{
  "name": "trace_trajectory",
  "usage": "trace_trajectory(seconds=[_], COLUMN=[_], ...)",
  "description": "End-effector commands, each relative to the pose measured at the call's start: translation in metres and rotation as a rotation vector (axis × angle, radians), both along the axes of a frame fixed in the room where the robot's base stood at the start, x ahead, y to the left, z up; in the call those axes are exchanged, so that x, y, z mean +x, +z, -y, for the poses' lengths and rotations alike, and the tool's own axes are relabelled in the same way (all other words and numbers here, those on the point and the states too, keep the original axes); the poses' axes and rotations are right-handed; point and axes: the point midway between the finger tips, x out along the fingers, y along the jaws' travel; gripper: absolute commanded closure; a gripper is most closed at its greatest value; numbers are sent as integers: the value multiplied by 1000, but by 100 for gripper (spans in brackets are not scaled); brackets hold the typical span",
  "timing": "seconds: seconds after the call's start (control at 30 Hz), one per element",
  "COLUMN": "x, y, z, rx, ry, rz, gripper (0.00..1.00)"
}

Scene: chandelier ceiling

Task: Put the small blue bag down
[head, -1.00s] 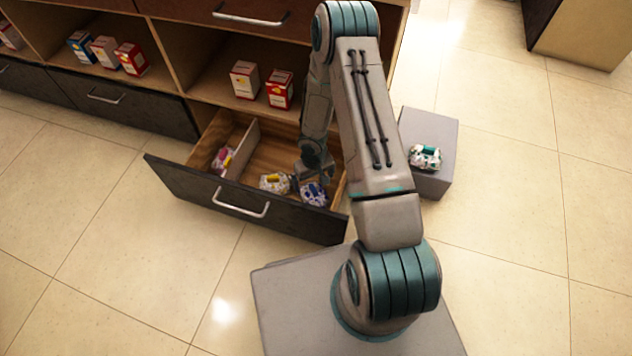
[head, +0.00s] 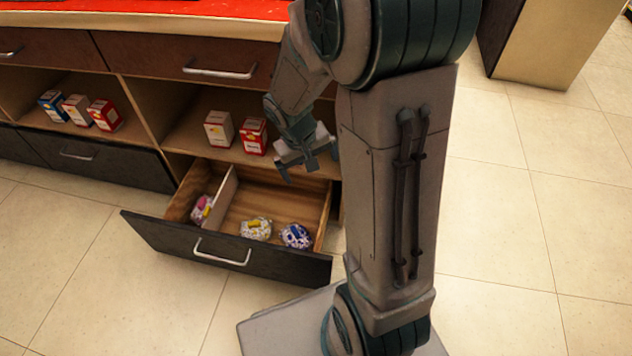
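The small blue bag (head: 296,236), white with blue patterning, lies on the floor of the open drawer (head: 225,255), at its front right. My gripper (head: 312,168) is above the back right of the drawer, clear of the bag. Its two fingers are spread apart and nothing shows between them. A white and yellow bag (head: 256,229) lies just left of the blue one in the same compartment. A pink and white bag (head: 202,209) lies in the narrow left compartment, beyond the wooden divider (head: 216,203).
Small boxes stand on the shelves above, including a red and white box (head: 253,136) behind the drawer. A red countertop (head: 160,8) tops the cabinet. My arm blocks the area right of the drawer. The tiled floor (head: 500,220) further right is clear.

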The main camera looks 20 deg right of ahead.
Motion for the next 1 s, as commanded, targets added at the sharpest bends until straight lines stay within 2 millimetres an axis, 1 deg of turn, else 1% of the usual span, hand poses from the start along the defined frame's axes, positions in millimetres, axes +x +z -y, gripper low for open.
trace_trajectory(seconds=[0.03,0.2,0.33,0.4,0.5,0.53,0.6,0.7,1.0], x=[-11,-53,-86,-101,-118,-122,-128,-133,-133], y=[17,58,82,91,99,101,104,105,106], z=[-2,-13,-24,-30,-38,-39,-35,-36,-37], rx=[9,60,117,147,185,193,210,220,222], ry=[-8,-30,-33,-31,-25,-22,-20,-17,-16], rz=[12,20,26,29,33,35,36,36,35], gripper=[0,0,0,0,0,0,0,0,0])
